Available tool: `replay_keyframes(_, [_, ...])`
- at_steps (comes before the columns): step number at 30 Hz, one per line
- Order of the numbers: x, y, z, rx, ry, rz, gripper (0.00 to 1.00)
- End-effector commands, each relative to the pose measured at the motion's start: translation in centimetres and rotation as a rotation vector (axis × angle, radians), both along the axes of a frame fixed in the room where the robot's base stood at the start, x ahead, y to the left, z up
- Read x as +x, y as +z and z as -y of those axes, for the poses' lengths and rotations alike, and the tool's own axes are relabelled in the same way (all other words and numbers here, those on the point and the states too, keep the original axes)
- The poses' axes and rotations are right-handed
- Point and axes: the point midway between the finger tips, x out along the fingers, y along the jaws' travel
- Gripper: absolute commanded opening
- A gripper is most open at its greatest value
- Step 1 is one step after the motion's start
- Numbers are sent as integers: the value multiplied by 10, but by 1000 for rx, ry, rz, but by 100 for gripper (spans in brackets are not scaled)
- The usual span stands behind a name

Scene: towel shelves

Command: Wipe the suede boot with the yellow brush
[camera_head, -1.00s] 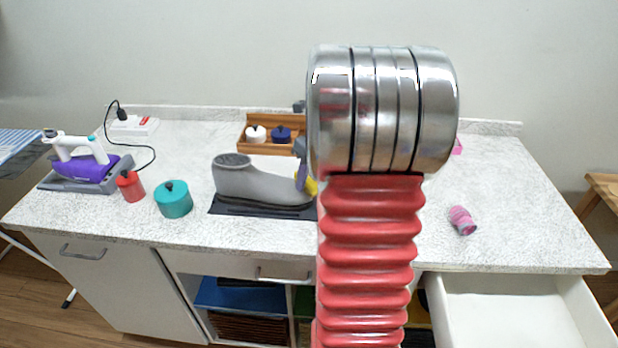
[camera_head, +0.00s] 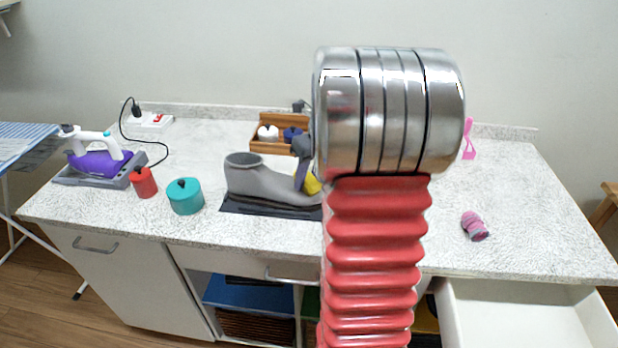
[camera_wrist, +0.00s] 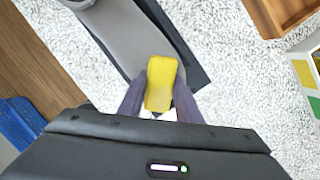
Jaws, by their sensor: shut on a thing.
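The grey suede boot (camera_head: 268,181) stands on a black mat (camera_head: 255,208) on the counter, its opening at the left and its toe toward my arm. In the wrist view the boot (camera_wrist: 128,38) lies just beyond my fingers. My gripper (camera_wrist: 158,88) is shut on the yellow brush (camera_wrist: 161,82), which hangs over the toe end of the boot; I cannot tell whether it touches. In the head view the yellow brush (camera_head: 313,183) shows as a small patch beside the toe, mostly hidden behind my arm.
A teal pot (camera_head: 186,197), a red canister (camera_head: 144,182) and a purple iron (camera_head: 98,162) stand left. A wooden tray (camera_head: 270,146) with small jars is behind the boot. A pink-grey roll (camera_head: 475,226) lies right, above an open drawer (camera_head: 520,310). The right counter is mostly clear.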

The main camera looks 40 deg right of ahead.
Motion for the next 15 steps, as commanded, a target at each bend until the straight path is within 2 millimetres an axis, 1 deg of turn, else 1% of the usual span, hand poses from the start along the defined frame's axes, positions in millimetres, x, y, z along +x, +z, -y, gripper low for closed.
replay_keyframes(7, [11, 0, -9, 1, 2, 0, 13])
replay_keyframes(9, [15, 0, -12, 2, 4, 0, 7])
replay_keyframes(10, [16, 0, -14, 2, 4, 0, 7])
replay_keyframes(12, [20, 0, -17, 4, 3, -1, 0])
replay_keyframes(15, [24, -1, -21, 7, 4, -1, 0])
